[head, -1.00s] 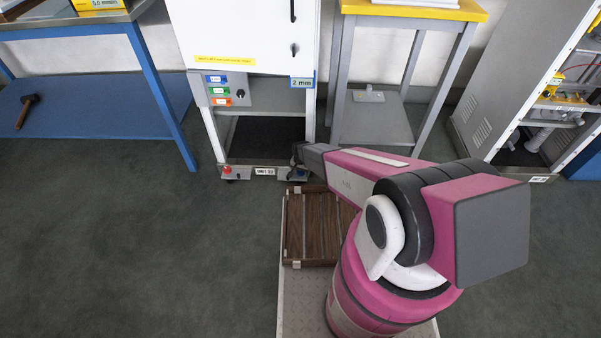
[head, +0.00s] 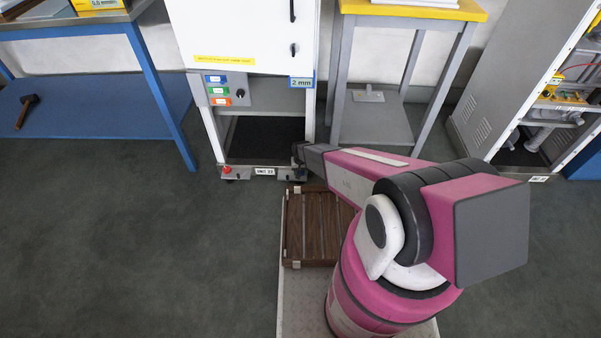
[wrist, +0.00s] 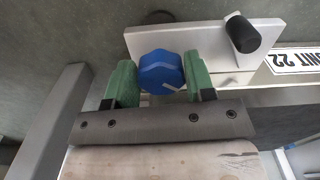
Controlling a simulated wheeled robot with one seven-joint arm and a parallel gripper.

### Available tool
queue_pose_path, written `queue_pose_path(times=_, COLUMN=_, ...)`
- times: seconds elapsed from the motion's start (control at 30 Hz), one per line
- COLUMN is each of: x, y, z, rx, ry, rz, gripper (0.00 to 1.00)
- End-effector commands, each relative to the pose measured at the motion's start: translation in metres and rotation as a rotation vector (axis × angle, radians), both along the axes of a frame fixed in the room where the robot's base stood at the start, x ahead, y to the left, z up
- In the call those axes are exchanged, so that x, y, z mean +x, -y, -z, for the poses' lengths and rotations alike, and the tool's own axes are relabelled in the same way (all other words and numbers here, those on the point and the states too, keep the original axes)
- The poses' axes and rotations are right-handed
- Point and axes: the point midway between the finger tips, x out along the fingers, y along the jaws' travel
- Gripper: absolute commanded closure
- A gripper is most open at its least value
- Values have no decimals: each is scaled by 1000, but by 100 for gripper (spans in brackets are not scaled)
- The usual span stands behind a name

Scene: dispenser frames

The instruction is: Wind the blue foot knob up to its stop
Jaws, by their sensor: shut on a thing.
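The blue foot knob (wrist: 162,72) shows in the wrist view as a faceted round cap with a pale mark on its face. My gripper (wrist: 160,80) has its two green fingers on either side of the knob, shut on it. In the head view my gripper (head: 298,155) is at the lower right front corner of the white dispenser cabinet (head: 245,35). The knob is hidden there behind my gripper and arm.
A metal foot bracket (wrist: 200,45) with a black cylinder (wrist: 242,33) sits beside the knob. The UNIT 22 label (wrist: 297,60) is to its right. A red knob (head: 227,170) is at the cabinet's left foot.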

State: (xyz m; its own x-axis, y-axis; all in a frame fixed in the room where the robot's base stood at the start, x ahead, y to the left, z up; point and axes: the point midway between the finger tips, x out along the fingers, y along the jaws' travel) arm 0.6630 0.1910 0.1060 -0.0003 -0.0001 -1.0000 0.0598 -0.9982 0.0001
Motion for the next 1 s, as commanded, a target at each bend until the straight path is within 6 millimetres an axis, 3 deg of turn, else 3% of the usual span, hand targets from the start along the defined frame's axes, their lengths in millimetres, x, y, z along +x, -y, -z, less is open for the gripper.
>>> queue_pose_path(times=0.3, x=0, y=0, z=-1, rx=-1, ry=1, rz=-12, gripper=74)
queue_pose_path(times=0.33, x=0, y=0, z=-1, rx=-1, ry=1, rz=-12, gripper=44)
queue_pose_path(times=0.4, x=0, y=0, z=-1, rx=-1, ry=1, rz=-11, gripper=25)
queue_pose_path(times=0.77, x=0, y=0, z=-3, rx=0, ry=1, rz=-9, gripper=25)
queue_pose_path(times=1.0, x=-1, y=0, z=-26, rx=0, ry=2, rz=-9, gripper=25)
